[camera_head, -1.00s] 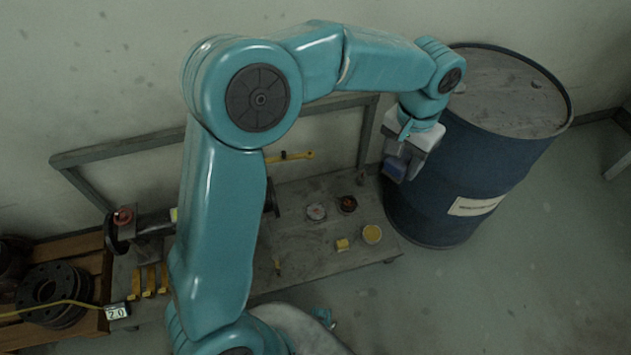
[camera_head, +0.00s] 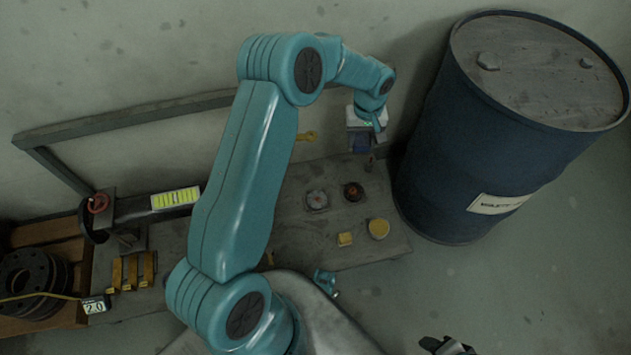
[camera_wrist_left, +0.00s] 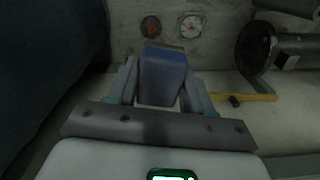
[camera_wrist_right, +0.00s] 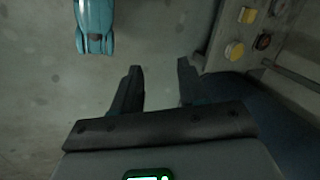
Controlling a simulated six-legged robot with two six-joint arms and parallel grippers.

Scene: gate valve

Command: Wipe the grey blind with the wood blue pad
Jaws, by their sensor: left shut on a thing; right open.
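My left gripper (camera_head: 361,132) is shut on the blue pad (camera_head: 361,145) beyond the bench's far right part. In the left wrist view the pad (camera_wrist_left: 162,72) is a blue block between the two fingers. A grey cylinder with a dark flange (camera_wrist_left: 254,48) shows at the right there, apart from the pad. I cannot tell whether this is the grey blind; in the head view my left arm covers the middle of the pipe. My right gripper (camera_wrist_right: 158,80) is open and empty, above the floor in the right wrist view.
A bench (camera_head: 310,235) carries gauges, a yellow block (camera_head: 345,239) and a yellow tin (camera_head: 379,228). A red handwheel (camera_head: 98,203) is at the left. A blue drum (camera_head: 480,150) stands close right of the bench.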

